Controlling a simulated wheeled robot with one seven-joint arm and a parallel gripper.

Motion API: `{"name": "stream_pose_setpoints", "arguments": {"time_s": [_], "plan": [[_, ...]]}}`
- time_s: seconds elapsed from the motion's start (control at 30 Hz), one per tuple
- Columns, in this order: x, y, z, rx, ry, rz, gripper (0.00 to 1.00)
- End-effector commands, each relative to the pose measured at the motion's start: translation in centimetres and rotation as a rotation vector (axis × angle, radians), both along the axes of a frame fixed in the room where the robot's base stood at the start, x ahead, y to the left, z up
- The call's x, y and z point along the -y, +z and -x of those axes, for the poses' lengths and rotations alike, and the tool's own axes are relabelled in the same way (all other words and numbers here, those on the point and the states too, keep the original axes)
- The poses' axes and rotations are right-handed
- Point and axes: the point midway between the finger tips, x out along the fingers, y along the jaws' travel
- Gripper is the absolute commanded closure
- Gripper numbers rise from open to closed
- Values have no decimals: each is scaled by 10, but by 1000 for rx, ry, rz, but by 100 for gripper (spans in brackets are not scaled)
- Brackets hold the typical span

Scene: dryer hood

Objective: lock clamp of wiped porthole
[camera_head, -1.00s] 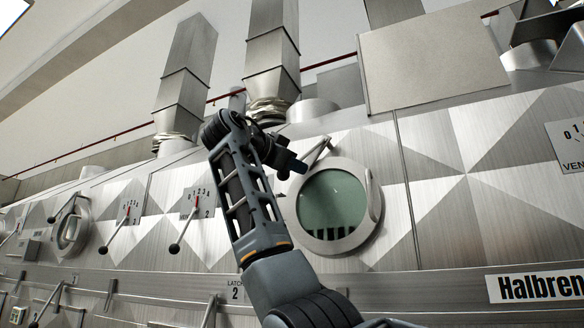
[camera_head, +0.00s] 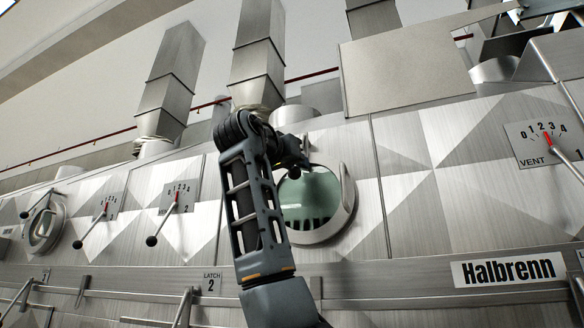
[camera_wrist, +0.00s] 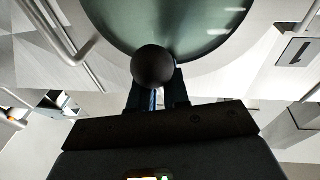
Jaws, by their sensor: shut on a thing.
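The porthole (camera_head: 346,208) is a round metal ring around greenish glass, with dark marks along the glass's lower edge. Its glass also fills the top of the wrist view (camera_wrist: 165,22). My gripper (camera_head: 300,165) is in front of the porthole's upper left rim, where the clamp (camera_head: 306,145) shows as a short metal piece. In the wrist view my gripper (camera_wrist: 155,88) is shut on the clamp's black ball knob (camera_wrist: 153,65), which overlaps the lower edge of the glass there. My arm hides the porthole's left side and most of the clamp.
A bar handle (camera_head: 346,185) stands out on the porthole's right side. Levers with numbered dials (camera_head: 176,195) and a second porthole (camera_head: 45,228) are on the left. A vent dial (camera_head: 548,140) is at the right. The panel right of the porthole is clear.

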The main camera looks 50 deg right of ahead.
Motion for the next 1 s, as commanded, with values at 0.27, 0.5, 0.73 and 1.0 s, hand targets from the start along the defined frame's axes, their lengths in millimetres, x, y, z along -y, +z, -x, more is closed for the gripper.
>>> {"name": "stream_pose_setpoints", "arguments": {"time_s": [0.27,0.5,0.73,1.0], "plan": [[0,1,3,-27,1,12,100],[1,1,4,-27,-1,11,100],[1,1,4,-26,0,11,67],[0,0,3,-27,1,11,63]]}}
